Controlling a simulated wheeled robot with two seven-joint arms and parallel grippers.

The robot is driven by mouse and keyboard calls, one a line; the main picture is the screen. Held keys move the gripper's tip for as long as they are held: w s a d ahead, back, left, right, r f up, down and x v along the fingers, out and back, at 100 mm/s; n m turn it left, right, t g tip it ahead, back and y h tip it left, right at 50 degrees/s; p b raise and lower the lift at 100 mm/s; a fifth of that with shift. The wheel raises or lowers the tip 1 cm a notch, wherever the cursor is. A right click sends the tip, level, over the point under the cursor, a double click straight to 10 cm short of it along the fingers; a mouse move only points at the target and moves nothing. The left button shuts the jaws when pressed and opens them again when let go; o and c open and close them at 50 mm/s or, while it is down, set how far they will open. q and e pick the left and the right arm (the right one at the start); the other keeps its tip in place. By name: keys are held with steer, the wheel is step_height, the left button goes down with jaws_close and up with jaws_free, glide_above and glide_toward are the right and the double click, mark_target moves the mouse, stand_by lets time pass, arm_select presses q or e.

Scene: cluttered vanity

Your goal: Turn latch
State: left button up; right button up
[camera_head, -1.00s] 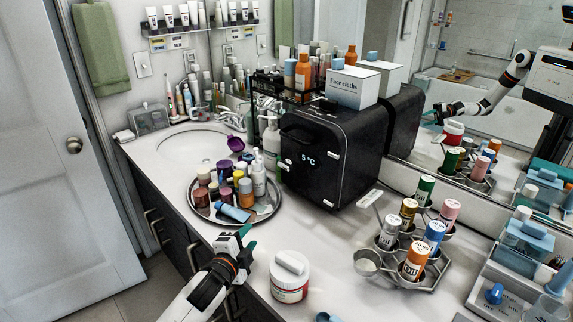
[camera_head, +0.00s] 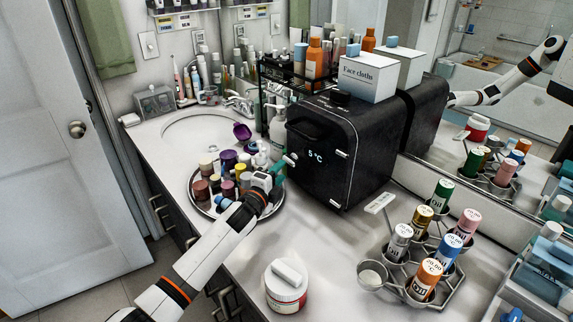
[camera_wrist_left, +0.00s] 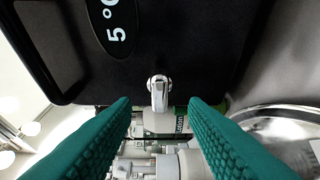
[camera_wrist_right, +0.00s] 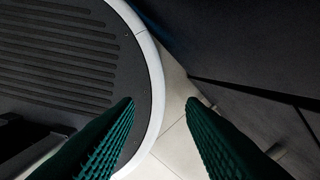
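The black mini fridge (camera_head: 345,170) with a lit 5 °C display stands on the counter. A small silver latch (camera_wrist_left: 159,90) sits at its front edge in the left wrist view; in the head view it is a small pale piece (camera_head: 291,157) at the fridge's left edge. My left gripper (camera_head: 280,168) is close in front of that edge. In the left wrist view its teal fingers (camera_wrist_left: 158,103) are apart, with the latch centred in the gap just beyond the tips and nothing held. My right gripper (camera_wrist_right: 160,102) is open and empty, low over the floor, outside the head view.
A round tray (camera_head: 205,207) of bottles lies under my left arm. A red-and-white jar (camera_head: 286,287) stands near the counter's front. A metal rack (camera_head: 422,262) of labelled bottles is at the right. A face cloths box (camera_head: 366,80) sits on the fridge.

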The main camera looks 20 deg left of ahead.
mark_target(288, 163)
arm_select(q)
steer(key=shift+w+d, duration=0.25)
steer(key=shift+w, duration=0.95)
steer(key=shift+w+d, duration=0.25)
steer(key=shift+w, duration=0.9)
jaws_close()
